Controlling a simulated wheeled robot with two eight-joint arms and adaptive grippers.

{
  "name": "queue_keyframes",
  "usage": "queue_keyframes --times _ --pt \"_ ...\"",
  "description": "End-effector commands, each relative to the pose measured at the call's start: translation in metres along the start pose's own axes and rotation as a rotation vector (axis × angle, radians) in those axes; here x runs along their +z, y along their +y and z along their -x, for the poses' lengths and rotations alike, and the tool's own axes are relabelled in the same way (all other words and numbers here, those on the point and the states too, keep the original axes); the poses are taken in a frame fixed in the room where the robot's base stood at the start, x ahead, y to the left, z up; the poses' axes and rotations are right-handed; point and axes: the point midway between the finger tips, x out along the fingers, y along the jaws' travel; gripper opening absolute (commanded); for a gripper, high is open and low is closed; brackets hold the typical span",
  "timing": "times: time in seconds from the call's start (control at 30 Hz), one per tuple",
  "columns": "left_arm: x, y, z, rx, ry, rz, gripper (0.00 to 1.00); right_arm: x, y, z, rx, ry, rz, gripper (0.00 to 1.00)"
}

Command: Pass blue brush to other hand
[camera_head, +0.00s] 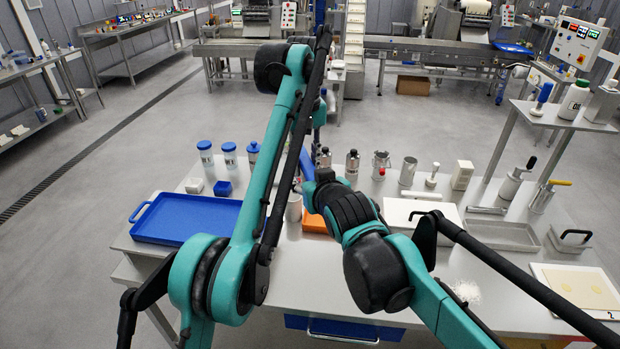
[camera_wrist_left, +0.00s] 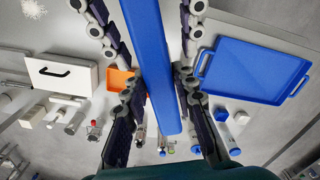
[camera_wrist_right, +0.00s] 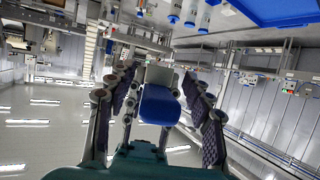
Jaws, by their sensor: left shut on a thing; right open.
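The blue brush (camera_wrist_left: 152,65) shows in the left wrist view as a long blue bar running between the fingers of my left gripper (camera_wrist_left: 147,50). That gripper is shut on it above the table. In the head view a blue strip of the brush (camera_head: 306,164) shows beside my arms; the rest is hidden. My right gripper (camera_wrist_right: 158,78) is open. In the right wrist view a blue rounded end (camera_wrist_right: 159,106), which looks like part of the brush, lies between its spread fingers. I cannot tell whether they touch it. In the head view my arms hide most of both grippers.
A blue tray (camera_head: 150,238) lies on the table's left side. An orange container (camera_head: 314,222) sits under my grippers. Several bottles and canisters (camera_head: 352,165) line the back edge. A white lidded box (camera_head: 408,219) and grey trays (camera_head: 500,236) stand to the right.

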Motion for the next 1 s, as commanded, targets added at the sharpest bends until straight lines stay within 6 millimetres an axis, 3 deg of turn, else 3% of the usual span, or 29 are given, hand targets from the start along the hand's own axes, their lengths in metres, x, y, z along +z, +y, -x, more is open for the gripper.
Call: queue_keyframes --times 0.23,0.4,0.43,0.5,0.53,0.6,1.0 --pt "0.0001 0.0 0.0001 0.0 0.0 0.0 0.0 0.0001 0.0001 -0.0005 0.0 0.0 0.0 0.49" --pt "0.0001 0.0001 0.0001 0.0 0.0 0.0 0.0 0.0 0.0 -0.0004 0.0 0.0 0.0 0.04" --pt "0.0001 0.0002 0.0001 0.0 0.0 0.0 0.0 0.0 -0.0001 -0.0004 0.0 0.0 0.0 0.0" --pt "0.0002 0.0003 0.0001 0.001 0.0 0.0 0.0 0.0 -0.0002 -0.0003 0.0 0.0 0.0 0.0" --pt "0.0002 0.0004 0.0001 0.001 0.0 0.0 0.32 -0.0002 -0.0002 -0.0003 0.0 0.0 0.0 0.0" --pt "0.0002 0.0003 0.0 0.001 0.0 0.0 0.5 -0.0001 -0.0002 -0.0003 0.0 0.0 0.0 0.0" --pt "0.0013 0.0015 0.002 -0.027 0.039 -0.01 0.51 -0.0002 0.0 -0.0003 0.0 0.0 0.0 0.0"
